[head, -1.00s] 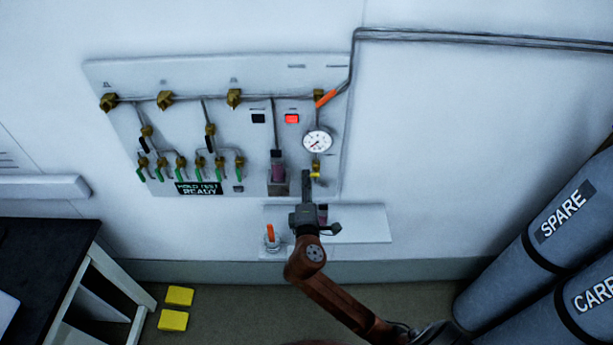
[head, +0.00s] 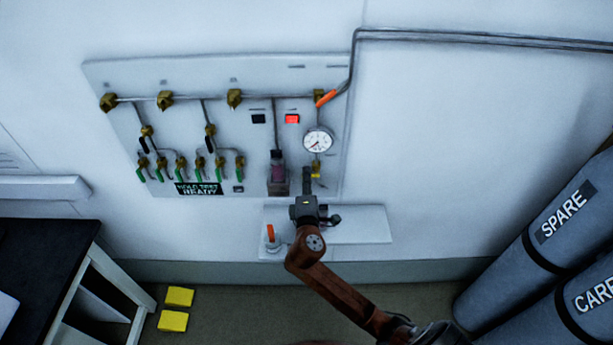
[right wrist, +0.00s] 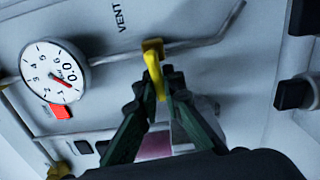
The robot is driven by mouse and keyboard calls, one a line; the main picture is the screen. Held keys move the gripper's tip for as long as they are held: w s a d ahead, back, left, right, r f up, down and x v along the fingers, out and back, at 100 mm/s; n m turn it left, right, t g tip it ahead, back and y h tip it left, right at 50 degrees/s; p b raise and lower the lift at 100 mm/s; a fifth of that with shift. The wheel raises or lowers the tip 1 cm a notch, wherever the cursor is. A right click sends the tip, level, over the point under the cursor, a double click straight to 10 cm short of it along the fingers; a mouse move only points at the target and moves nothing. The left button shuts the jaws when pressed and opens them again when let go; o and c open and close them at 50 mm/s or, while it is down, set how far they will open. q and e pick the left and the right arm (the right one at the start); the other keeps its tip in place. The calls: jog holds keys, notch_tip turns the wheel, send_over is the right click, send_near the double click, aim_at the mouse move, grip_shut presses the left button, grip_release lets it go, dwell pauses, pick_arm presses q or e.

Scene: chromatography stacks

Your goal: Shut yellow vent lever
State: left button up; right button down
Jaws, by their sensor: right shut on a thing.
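The yellow vent lever (head: 315,170) is on the wall panel (head: 257,182), just below the round gauge (head: 318,141). In the right wrist view the lever (right wrist: 153,72) hangs from its yellow mount beside the printed word VENT. My right gripper (head: 308,182) reaches up to it from below. In the right wrist view the fingertips (right wrist: 160,88) are closed around the lever's free end, partly hiding it. My left gripper is not in view.
A row of green-handled valves (head: 200,168) lies to the left on the panel. A small shelf (head: 360,224) juts out below. Grey cylinders (head: 560,225) stand at the right, and a dark-topped table (head: 40,260) at the left.

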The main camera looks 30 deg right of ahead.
jog(key=shift+m, duration=0.3)
jog(key=shift+r+m, duration=0.15)
jog(key=shift+m, duration=0.25)
jog(key=c, duration=2)
grip_release()
jog(key=shift+c, duration=0.2)
jog(key=v, duration=1.2)
jog(key=shift+w, duration=0.1)
